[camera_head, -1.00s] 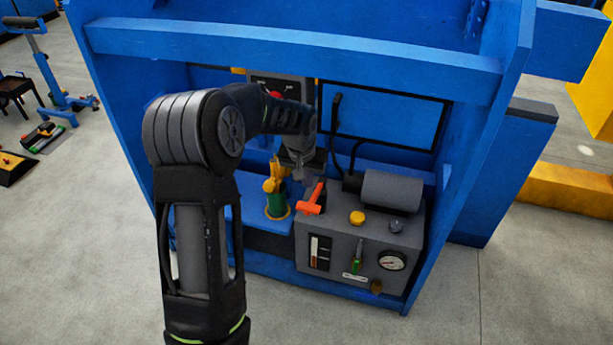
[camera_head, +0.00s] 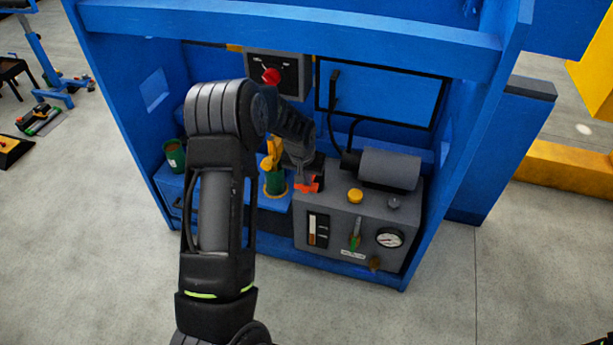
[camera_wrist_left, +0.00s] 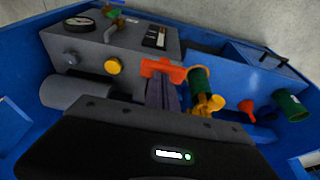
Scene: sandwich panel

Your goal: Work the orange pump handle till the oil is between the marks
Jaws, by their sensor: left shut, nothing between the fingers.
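The orange pump handle (camera_head: 310,186) stands at the left end of the grey pump unit (camera_head: 348,212). In the left wrist view the handle (camera_wrist_left: 162,69) shows as an orange T lying just beyond my fingertips. My left gripper (camera_head: 304,179) is shut with nothing between its fingers, right at the handle; I cannot tell whether it touches. The fingers (camera_wrist_left: 162,92) also show in the left wrist view. The sight gauge (camera_head: 318,230) is on the unit's front, with a pale and brownish column beside small marks; the exact oil level is too small to read.
A green and yellow fitting (camera_head: 275,180) stands close left of the handle. A yellow cap (camera_head: 355,195), a grey cylinder (camera_head: 388,170) and a dial (camera_head: 389,238) are on the unit. The blue frame's top beam (camera_head: 290,30) and side walls enclose the space.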

